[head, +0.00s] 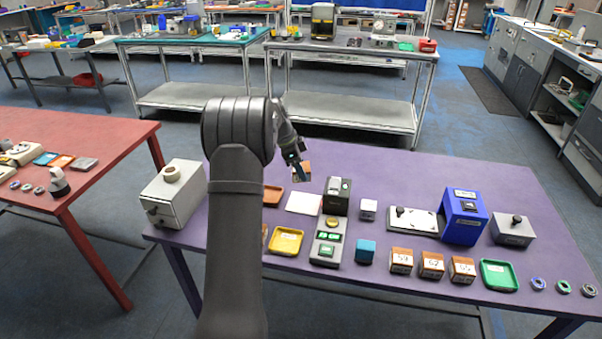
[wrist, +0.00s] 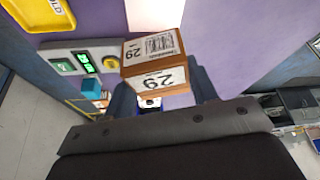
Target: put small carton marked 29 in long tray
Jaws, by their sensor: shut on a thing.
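The small carton (wrist: 152,80), brown with white labels marked 29 and a barcode, is between the fingers of my gripper (wrist: 163,92) in the wrist view. In the head view my gripper (head: 299,166) is shut on the carton (head: 306,168), above the purple table's back left part. I cannot tell for sure which tray is the long one. A brown-orange tray (head: 272,196) lies beside my arm, which hides part of it. A yellow tray (head: 286,241) lies nearer the front, and a green tray (head: 497,275) lies at the front right.
A scanner station (head: 328,240) with green displays stands near a white pad (head: 303,203). A teal cube (head: 365,250), several numbered cartons (head: 431,264) and a blue machine (head: 463,217) stand to the right. A grey box (head: 173,195) stands left. The table's back right is clear.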

